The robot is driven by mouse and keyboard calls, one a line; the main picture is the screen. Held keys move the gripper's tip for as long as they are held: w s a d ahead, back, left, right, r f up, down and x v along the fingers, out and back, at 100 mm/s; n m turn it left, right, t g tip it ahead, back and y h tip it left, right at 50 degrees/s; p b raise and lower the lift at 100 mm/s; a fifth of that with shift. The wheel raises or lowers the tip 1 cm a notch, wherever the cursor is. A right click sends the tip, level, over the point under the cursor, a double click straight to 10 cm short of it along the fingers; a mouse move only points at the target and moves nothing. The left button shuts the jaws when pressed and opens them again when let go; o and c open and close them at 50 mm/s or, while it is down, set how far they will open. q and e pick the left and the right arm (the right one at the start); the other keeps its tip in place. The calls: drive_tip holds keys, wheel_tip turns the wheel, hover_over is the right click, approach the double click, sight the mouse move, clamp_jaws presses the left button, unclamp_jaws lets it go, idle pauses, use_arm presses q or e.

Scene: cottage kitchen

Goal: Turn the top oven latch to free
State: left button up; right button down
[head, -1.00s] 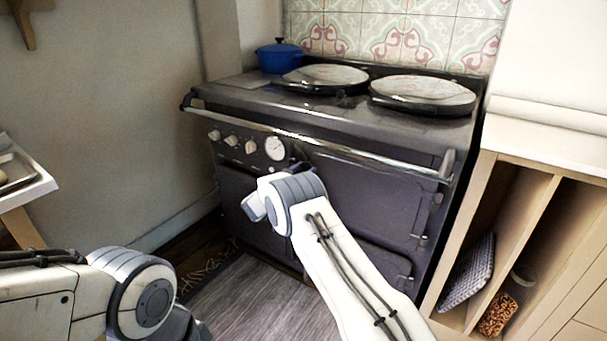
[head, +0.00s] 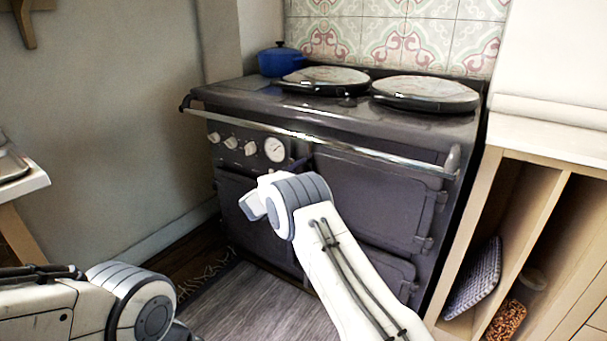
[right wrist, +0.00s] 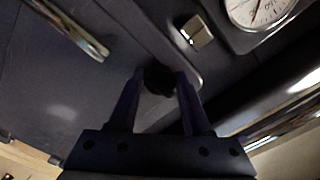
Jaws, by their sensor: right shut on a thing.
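The dark oven range (head: 365,195) stands ahead, with its top oven door shut on the right of its front. In the right wrist view, the fingers of my right gripper (right wrist: 158,85) are shut on a small dark round latch knob (right wrist: 160,78) near the door's edge. Its exact turn angle is hard to tell. In the head view my right arm reaches to the middle of the range's front, and the wrist largely hides the gripper and the latch. My left arm shows at the lower left, its gripper out of frame.
A chrome rail (head: 330,146) runs across the range above the right arm. A round gauge (head: 275,149) and several control knobs sit left of the latch. A small metal catch (right wrist: 196,31) is near the gripper. A wooden shelf unit (head: 530,215) stands close on the right.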

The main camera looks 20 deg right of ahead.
drive_tip(key=shift+d+m, duration=0.1)
drive_tip(key=shift+m, duration=0.2)
drive_tip(key=shift+c, duration=1.7)
unclamp_jaws()
drive_tip(key=shift+s+a, duration=0.1)
drive_tip(key=shift+a, duration=0.1)
drive_tip(key=p+v, duration=0.1)
drive_tip(key=v, duration=0.9)
drive_tip(key=shift+p, duration=0.4)
drive_tip(key=shift+s, duration=0.15)
